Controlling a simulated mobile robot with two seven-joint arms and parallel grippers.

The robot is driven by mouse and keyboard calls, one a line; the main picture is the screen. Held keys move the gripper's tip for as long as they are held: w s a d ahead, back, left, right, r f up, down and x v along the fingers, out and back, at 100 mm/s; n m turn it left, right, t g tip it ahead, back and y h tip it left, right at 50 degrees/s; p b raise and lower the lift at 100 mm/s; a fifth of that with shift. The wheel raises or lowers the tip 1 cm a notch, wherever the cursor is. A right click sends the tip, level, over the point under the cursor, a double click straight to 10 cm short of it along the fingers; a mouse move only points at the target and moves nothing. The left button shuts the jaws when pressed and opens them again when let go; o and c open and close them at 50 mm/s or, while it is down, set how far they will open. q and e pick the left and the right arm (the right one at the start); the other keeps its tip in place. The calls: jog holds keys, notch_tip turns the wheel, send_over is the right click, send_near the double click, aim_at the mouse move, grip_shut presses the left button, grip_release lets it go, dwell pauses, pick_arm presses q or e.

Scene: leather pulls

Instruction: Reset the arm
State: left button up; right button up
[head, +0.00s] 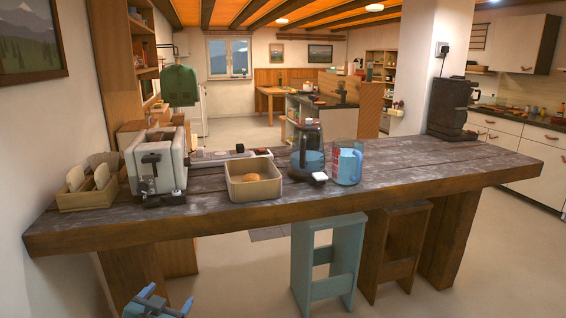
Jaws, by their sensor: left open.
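My left gripper (167,299) shows at the bottom left of the head view, low in front of the wooden counter (400,172). Its two blue-tipped fingers are apart, and I see nothing between them. It is below the level of the counter top and apart from everything on it. The rest of my left arm is mostly cut off by the bottom edge. My right gripper is not in view.
On the counter stand a toaster (158,168), a bread box (88,187), a beige bin (254,187) holding a bread roll, a kettle (307,155), a measuring jug (347,163) and a coffee machine (449,108). A blue stool (328,262) and a brown stool (395,250) stand below. The right floor is clear.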

pick_arm(q)
jog(key=s+d+f+g+h, duration=0.1)
jog(key=s+d+f, duration=0.2)
jog(key=s, duration=0.6)
jog(key=s+d+f+g+h, duration=0.1)
jog(key=s+d+f, duration=0.3)
jog(key=s, duration=0.6)
jog(key=s+d+f+g, duration=0.2)
jog(key=s+d+f, duration=0.2)
jog(key=s, duration=0.6)
jog(key=shift+d+f+n+h, duration=0.15)
jog(key=shift+d+n+h, duration=0.25)
jog(key=shift+d, duration=0.5)
